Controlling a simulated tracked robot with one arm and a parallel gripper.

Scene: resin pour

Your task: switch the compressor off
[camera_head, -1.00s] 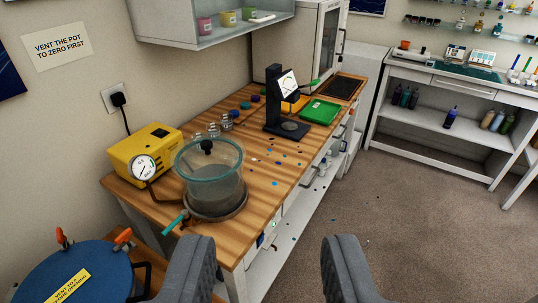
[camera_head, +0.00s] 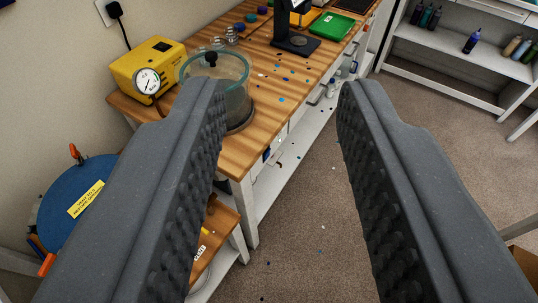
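My gripper (camera_head: 283,92) is open and empty, its two grey ribbed fingers large in the foreground and wide apart. No thing in view is clearly marked as the compressor. A yellow box (camera_head: 152,55) with a round dial gauge (camera_head: 148,81) sits on the wooden bench, beyond the left finger. A black plug and cord on the wall are above it. A blue round lid (camera_head: 62,200) with orange clamps and a yellow label is at lower left. No switch can be made out. The left finger hides part of the area beside and below the lid.
A clear vacuum chamber (camera_head: 232,72) stands on the wooden bench (camera_head: 262,118), partly behind the left finger. A low wooden shelf (camera_head: 222,222) is below the bench end. A black stand (camera_head: 290,38) and green tray (camera_head: 332,25) are farther back.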

